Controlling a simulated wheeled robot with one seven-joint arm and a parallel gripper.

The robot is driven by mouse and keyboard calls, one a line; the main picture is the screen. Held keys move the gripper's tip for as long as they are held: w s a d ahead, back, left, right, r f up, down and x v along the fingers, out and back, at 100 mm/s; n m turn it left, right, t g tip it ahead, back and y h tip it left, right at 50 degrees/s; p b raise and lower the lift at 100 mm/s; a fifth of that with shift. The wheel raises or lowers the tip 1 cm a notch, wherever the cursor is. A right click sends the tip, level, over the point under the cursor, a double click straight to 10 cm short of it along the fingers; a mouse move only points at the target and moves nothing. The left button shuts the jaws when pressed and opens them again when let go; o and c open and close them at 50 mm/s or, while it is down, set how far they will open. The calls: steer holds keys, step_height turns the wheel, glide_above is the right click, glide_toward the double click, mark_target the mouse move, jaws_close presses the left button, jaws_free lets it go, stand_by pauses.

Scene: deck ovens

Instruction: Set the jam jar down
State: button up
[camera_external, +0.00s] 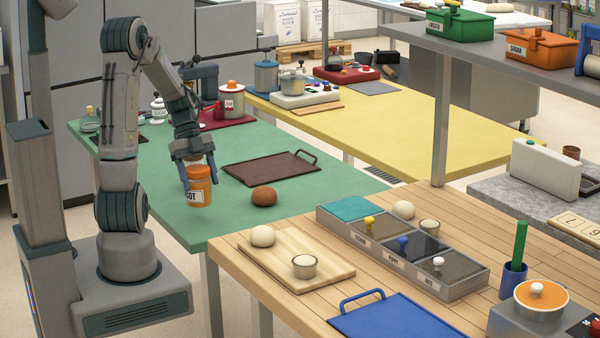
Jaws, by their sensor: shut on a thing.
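The jam jar (199,190) is orange with a pale label whose visible letters end in "OT". It is upright at the green table (230,228), near its left side. My gripper (199,176) points down from above and is shut on the jar near its top. I cannot tell whether the jar's bottom touches the green surface or hangs just over it.
A brown bread roll (264,196) lies just right of the jar. A dark brown tray (270,168) with a handle lies behind it. Green surface is clear in front of the jar. A wooden counter (330,260) adjoins at the right front.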

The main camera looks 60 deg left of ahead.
mark_target(199, 192)
steer(key=shift+a+f, duration=0.35)
steer(key=shift+a, duration=0.05)
steer(key=shift+f, duration=1.9)
steer(key=shift+f, duration=0.1)
steer(key=o, duration=1.3)
